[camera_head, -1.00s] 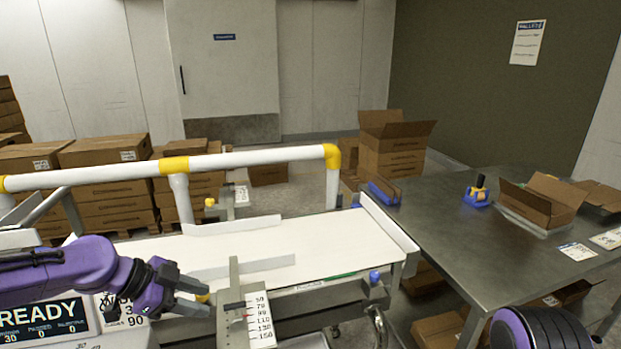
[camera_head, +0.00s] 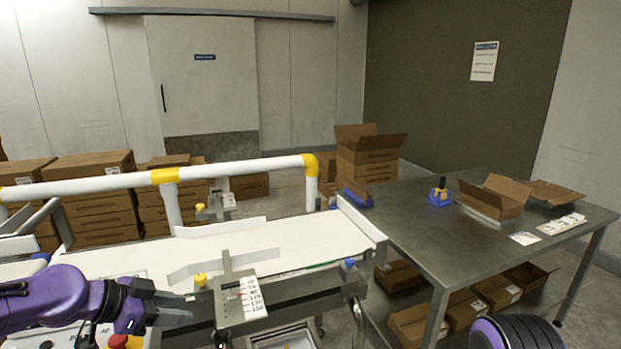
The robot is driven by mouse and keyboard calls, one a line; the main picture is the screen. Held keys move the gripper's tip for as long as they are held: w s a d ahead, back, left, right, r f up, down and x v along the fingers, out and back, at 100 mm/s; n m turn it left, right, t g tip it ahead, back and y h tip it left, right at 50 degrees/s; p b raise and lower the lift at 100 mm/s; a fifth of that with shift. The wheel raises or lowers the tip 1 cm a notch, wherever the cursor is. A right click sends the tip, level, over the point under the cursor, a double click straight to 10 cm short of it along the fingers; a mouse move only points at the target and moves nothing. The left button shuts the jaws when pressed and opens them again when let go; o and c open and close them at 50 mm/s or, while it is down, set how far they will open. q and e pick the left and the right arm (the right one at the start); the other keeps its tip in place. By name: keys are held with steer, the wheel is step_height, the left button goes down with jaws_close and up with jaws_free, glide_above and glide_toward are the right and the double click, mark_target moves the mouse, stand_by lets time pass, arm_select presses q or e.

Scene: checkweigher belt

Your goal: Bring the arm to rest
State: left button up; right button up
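My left arm, purple and black, comes in from the lower left.
The white belt (camera_head: 300,243) with guide rails runs behind the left gripper. A white and yellow tube rail (camera_head: 230,168) stands beyond it. A steel table (camera_head: 420,232) at right bears an open carton (camera_head: 494,197) and a blue-based tool (camera_head: 439,194). A red knob (camera_head: 118,341) is below the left arm.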

arm_select(q)
steer(key=s+a+f+n+t+y, duration=0.15)
steer(key=f+n+y, duration=0.25)
steer(key=f+n, duration=0.55)
steer(key=s+a+f+n+t+y, duration=0.1)
steer(key=s+a+f+n+y, duration=0.1)
steer(key=f+n+y, duration=0.55)
steer(key=s+f+g, duration=0.3)
steer(key=s+f, duration=0.6)
steer(key=s, duration=0.4)
steer(key=s+f+g, duration=0.3)
steer(key=s+f, duration=0.6)
steer(key=s, duration=0.5)
steer(key=shift+s+a+f+n, duration=0.15)
steer(key=shift+a+f+n, duration=0.15)
steer(key=shift+f, duration=0.1)
steer(key=shift+o, duration=0.3)
steer(key=shift+d, duration=0.1)
